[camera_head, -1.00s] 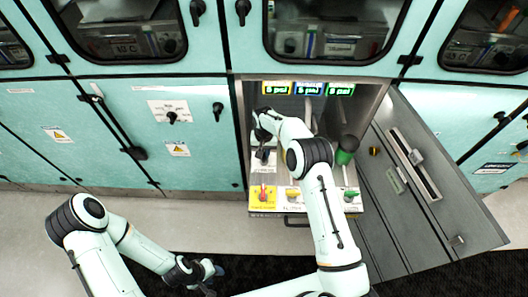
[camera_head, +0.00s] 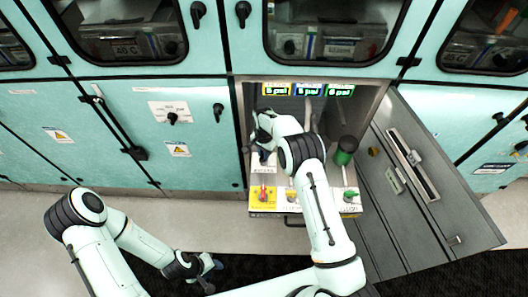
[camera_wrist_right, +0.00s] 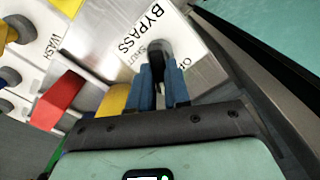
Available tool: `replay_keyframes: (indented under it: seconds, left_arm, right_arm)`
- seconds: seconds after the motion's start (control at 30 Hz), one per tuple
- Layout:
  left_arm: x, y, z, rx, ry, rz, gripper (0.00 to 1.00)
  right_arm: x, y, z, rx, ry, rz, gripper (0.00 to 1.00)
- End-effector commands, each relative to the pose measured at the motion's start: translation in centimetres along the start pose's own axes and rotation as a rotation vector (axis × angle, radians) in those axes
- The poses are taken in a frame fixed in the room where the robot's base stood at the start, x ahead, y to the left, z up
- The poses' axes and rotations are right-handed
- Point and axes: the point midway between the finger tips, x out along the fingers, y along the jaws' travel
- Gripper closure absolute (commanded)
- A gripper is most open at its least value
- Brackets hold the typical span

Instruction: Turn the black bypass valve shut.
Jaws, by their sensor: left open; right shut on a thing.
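The black bypass valve handle (camera_wrist_right: 160,50) sits on a white panel marked BYPASS in the right wrist view. The word SHUT is to its left, and a partly hidden label starting with O is to its right. My right gripper (camera_wrist_right: 163,85) has its two blue fingers closed on the handle, one on each side. The fingers hide the handle's near end. In the head view my right gripper (camera_head: 264,150) is inside the open bay, at its left side. My left gripper (camera_head: 212,268) is low at the left, away from the bay, open and empty.
Near the bypass are a red handle (camera_wrist_right: 57,98), a yellow handle (camera_wrist_right: 115,99) and a WASH panel. A green-banded container (camera_head: 345,152) stands at the bay's right. The grey door (camera_head: 440,210) is swung out to the right. Pressure displays (camera_head: 308,89) line the bay's top.

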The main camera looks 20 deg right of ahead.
Motion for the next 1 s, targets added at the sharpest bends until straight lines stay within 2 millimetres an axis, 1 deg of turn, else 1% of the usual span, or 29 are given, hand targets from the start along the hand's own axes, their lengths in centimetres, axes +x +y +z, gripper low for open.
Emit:
replay_keyframes:
  seconds: [0.7,1.0]
  left_arm:
    - [-0.08,0.06,-0.10,0.000,0.001,0.000,0.57]
    - [-0.08,0.06,-0.10,0.000,0.001,0.000,0.57]
  right_arm:
    - [0.05,0.00,0.04,0.670,0.001,0.000,1.00]
    - [0.02,-0.03,0.06,0.880,0.000,0.000,1.00]
